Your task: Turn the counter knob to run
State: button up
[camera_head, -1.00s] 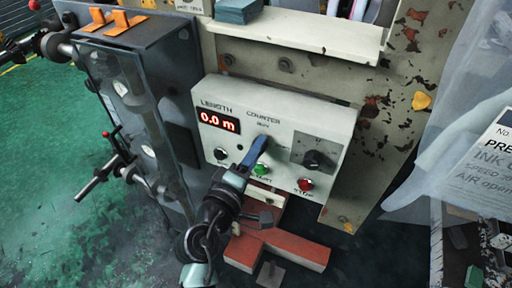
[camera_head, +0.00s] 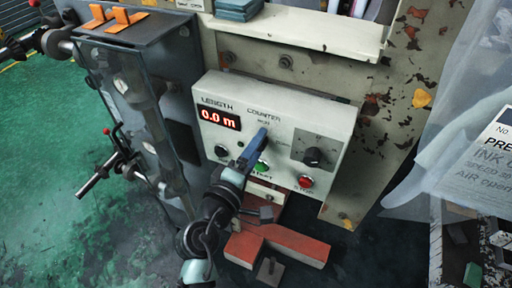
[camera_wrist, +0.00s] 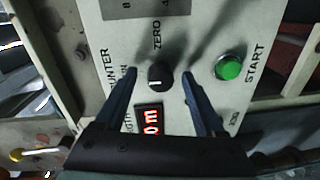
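The counter knob (camera_wrist: 160,76) is a small black round knob on the pale counter panel (camera_head: 320,112). In the wrist view it sits between the fingertips of my gripper (camera_wrist: 159,73), with "ZERO" above it and "RUN" to its left. A short white mark shows on the knob's lower face; I cannot be sure which label it points to. My gripper is open, with a gap on each side of the knob. In the head view my gripper (camera_head: 257,140) is at the panel and hides the knob. The red length display (camera_head: 219,118) reads 0.0 m.
A green start button (camera_head: 261,167) is close beside my gripper. A black knob (camera_head: 221,151) is at lower left. Red blocks (camera_head: 285,246) lie below the panel.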

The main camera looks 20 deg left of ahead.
jog(key=shift+s, duration=0.1)
jog(key=s+r+b, duration=0.1)
jog(key=s, duration=1.1)
jog(key=shift+s+a+b, duration=0.2)
jog(key=shift+s+b, duration=0.15)
jog(key=shift+b, duration=0.05)
